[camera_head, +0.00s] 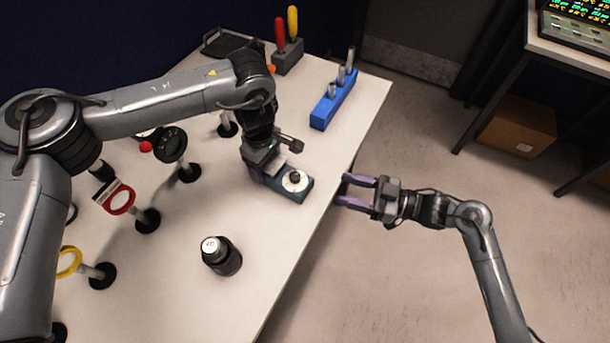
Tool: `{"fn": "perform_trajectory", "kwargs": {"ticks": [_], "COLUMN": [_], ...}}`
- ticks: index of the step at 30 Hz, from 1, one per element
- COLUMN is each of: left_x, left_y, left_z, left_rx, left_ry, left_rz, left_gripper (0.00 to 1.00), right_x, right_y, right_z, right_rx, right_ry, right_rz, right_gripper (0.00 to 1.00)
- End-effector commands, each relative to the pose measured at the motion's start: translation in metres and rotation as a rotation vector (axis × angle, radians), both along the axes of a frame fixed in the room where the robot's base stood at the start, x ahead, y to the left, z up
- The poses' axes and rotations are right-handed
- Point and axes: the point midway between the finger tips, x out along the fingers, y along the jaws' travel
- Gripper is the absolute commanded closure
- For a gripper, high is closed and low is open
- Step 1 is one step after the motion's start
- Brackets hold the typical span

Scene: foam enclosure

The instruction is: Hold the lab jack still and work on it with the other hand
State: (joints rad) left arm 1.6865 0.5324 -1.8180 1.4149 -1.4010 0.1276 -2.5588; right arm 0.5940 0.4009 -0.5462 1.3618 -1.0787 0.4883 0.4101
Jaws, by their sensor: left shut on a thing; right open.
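The lab jack (296,187) appears to be the small blue-grey block with a white round dial and dark knob, on the table near its right edge. My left gripper (268,170) reaches down over the block's left end and is shut on it, covering that end. My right gripper (343,190) is open and empty, just off the table's right edge, its purple fingers pointing left toward the block with a gap between them.
A black weight-like cylinder (221,257) stands in front on the white table (270,240). Several stands with rings and round mounts fill the left side. A blue rack (334,100) and a screwdriver holder (287,57) stand at the back. Open floor lies right.

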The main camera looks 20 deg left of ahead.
Motion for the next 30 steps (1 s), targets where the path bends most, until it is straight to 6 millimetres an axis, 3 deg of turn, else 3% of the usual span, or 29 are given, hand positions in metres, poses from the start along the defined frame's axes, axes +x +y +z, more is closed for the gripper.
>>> {"fn": "perform_trajectory", "kwargs": {"ticks": [18,30], "left_x": [-0.002,-0.002], "left_y": [0.0,0.001], "left_z": [-0.005,-0.005], "left_rx": [0.003,0.003], "left_ry": [0.006,0.006], "left_rz": [-0.002,-0.002], "left_gripper": [0.94,0.94], "right_x": [0.004,0.004], "right_y": [0.094,0.112], "right_z": [0.001,0.001], "right_rx": [0.001,0.0], "right_ry": [-0.004,-0.003], "right_rz": [0.001,-0.001], "right_gripper": [0.46,0.46]}}
